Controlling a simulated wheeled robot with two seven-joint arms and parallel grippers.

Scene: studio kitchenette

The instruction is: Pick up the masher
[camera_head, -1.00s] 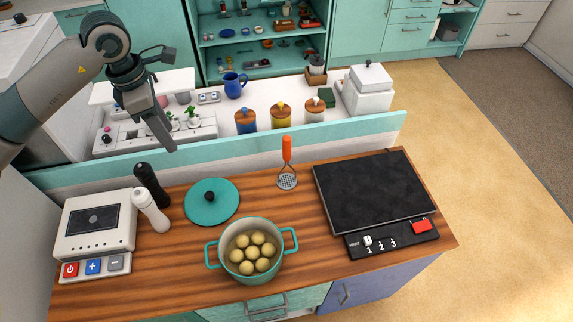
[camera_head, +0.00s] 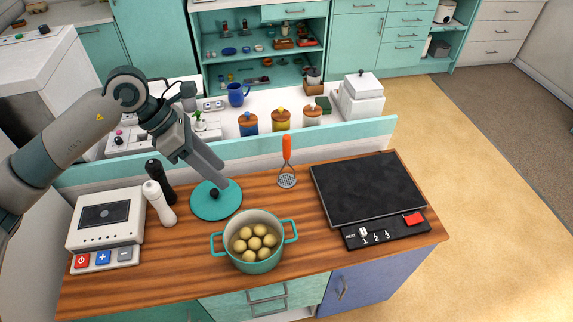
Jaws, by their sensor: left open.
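The masher (camera_head: 287,165) has an orange handle and a grey perforated head. Its head is at the wooden counter (camera_head: 310,258) near the back edge, and its handle points up in the picture toward the low back ledge. I cannot tell whether the handle leans on the ledge. My left gripper (camera_head: 222,176) is open and empty, to the left of the masher and apart from it. It shows over the teal lid (camera_head: 215,204) and hides part of it. My right gripper is not in view.
A teal pot (camera_head: 247,262) with several round potatoes stands in front of the masher. A black cooktop (camera_head: 367,188) lies to the right. Two mills, one black (camera_head: 160,181) and one white (camera_head: 158,203), and a scale (camera_head: 106,225) stand to the left. Jars (camera_head: 282,120) stand behind the ledge.

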